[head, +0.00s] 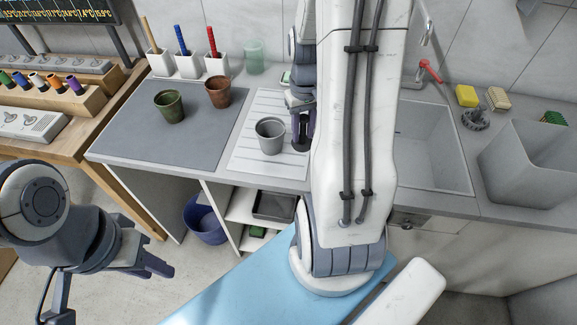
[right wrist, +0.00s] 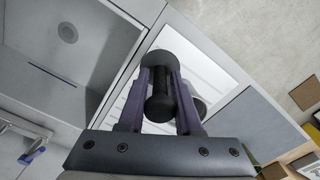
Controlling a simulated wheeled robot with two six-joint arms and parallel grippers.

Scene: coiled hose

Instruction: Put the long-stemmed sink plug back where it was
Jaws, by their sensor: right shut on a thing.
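The long-stemmed sink plug (right wrist: 168,64) is black, with a wide round end and a smaller knob on a thick stem. My right gripper (right wrist: 162,92) is shut on it, with a finger on each side of the stem. In the head view my right gripper (head: 302,128) is over the ribbed drainboard (head: 252,163), just right of a grey cup, and my arm hides much of this area. The sink basin (head: 428,165) is to the right of that arm; its round drain (right wrist: 68,33) shows uncovered in the right wrist view. My left gripper (head: 155,266) is low at the left, away from the counter.
The grey cup (head: 270,136) stands on the drainboard. A green cup (head: 170,106) and a brown cup (head: 217,91) stand on the dark mat (head: 205,135). A red-handled tap (head: 430,70), yellow sponge (head: 466,96) and grey tub (head: 525,165) are around the basin.

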